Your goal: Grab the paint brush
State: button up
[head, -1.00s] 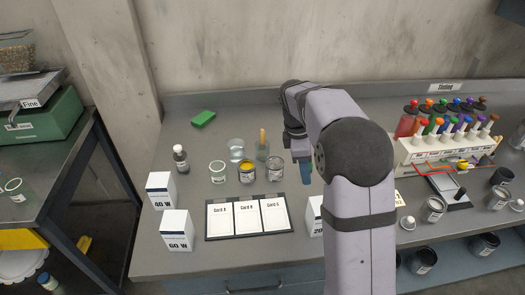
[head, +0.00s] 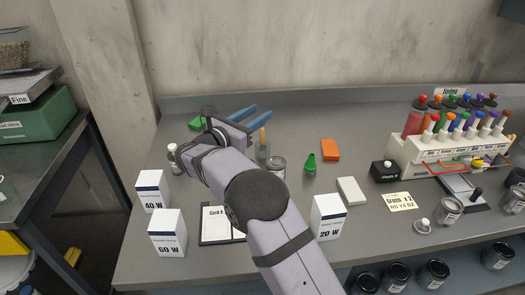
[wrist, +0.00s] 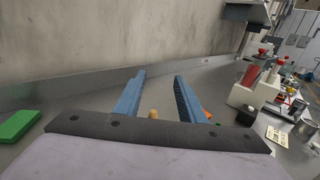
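The paint brush (head: 262,136) stands upright, its orange-brown handle rising out of a clear glass jar (head: 262,152) at the middle of the bench. Its bristles cannot be made out. The handle's tip also shows in the wrist view (wrist: 154,114), low between my fingers and partly hidden by the gripper body. My gripper (head: 263,112) has two blue fingers, spread apart with nothing between their tips. In the head view the fingers point right, toward the back wall, and appear just behind and above the brush. The gripper fingers also show in the wrist view (wrist: 160,75).
A metal can (head: 277,167) stands right of the jar. The green sponge (wrist: 18,125) is left of my gripper. White boxes, including 20 W (head: 328,218), stand in front.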

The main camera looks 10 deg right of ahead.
aim_at(261, 131)
notch_tip(261, 131, down, 7)
jog(key=shift+w+p, duration=0.1)
jog(key=shift+p, duration=0.5)
jog(key=shift+x, duration=1)
jog(key=shift+w+d+r, duration=0.1)
jog(key=shift+w+d, duration=0.15)
jog(key=shift+w, duration=0.05)
grip_shut()
